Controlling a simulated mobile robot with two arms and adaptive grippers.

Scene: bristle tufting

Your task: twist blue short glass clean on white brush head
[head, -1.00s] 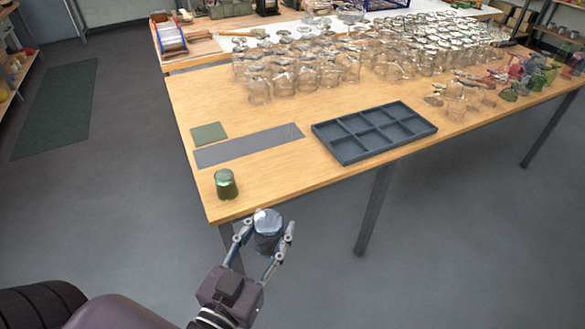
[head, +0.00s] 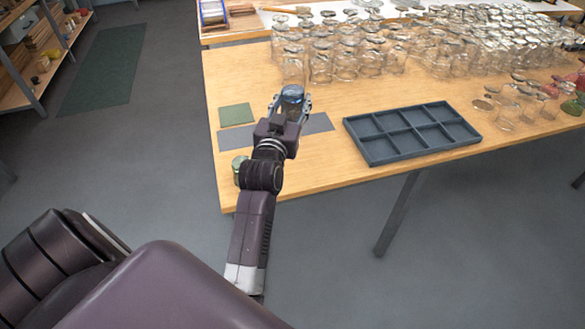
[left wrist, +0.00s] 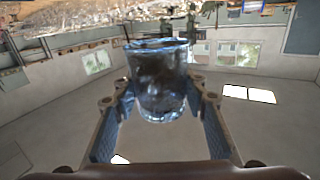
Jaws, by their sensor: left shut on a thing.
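My left gripper (head: 291,106) is shut on the blue short glass (head: 291,94) and holds it over the table, in front of the crowd of clear glasses. In the left wrist view the blue glass (left wrist: 160,82) sits between the two fingers (left wrist: 160,100); I cannot tell its exact height above the table. No white brush head can be made out in these frames. My right gripper is not in view.
A green glass (head: 239,169) stands near the table's front left corner, partly behind my arm. A green pad (head: 236,114), a grey strip (head: 237,138) and an empty dark divided tray (head: 416,150) lie on the table (head: 330,173). Many clear glasses (head: 345,62) fill the back.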

